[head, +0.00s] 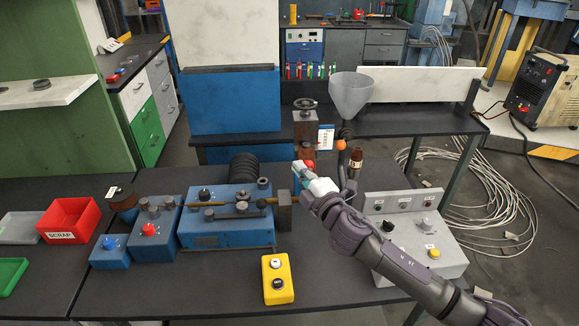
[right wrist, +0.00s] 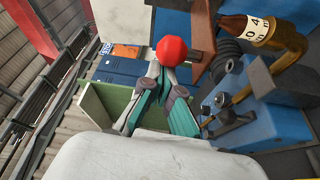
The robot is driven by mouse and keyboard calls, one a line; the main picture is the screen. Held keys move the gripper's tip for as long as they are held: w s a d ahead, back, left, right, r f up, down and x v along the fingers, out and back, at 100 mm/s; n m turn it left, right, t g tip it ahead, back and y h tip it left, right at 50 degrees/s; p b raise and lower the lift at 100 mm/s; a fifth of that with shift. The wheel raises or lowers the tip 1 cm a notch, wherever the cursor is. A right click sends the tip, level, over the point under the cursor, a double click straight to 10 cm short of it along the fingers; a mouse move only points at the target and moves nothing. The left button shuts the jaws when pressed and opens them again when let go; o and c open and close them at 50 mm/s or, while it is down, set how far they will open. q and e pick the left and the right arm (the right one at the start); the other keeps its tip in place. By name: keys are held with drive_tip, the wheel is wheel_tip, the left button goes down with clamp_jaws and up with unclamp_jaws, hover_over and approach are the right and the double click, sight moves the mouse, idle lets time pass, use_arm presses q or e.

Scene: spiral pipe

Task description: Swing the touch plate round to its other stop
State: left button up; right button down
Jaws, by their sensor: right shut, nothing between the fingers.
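In the right wrist view the red knob (right wrist: 171,50) is just beyond the fingertips of my right gripper (right wrist: 163,75), which are together and empty. Whether they touch the knob I cannot tell. A brown plate-like piece (right wrist: 204,42) lies beside the knob; I cannot tell for certain whether it is the touch plate. My left gripper is out of view.
A funnel (head: 352,94) and an orange ball (head: 340,144) stand close behind my right gripper. A grey control box (head: 418,262) lies beneath my right arm. A yellow button box (head: 278,279) is in front.

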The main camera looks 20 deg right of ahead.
drive_tip(key=shift+s+d, duration=0.4)
drive_tip(key=shift+d, duration=0.45)
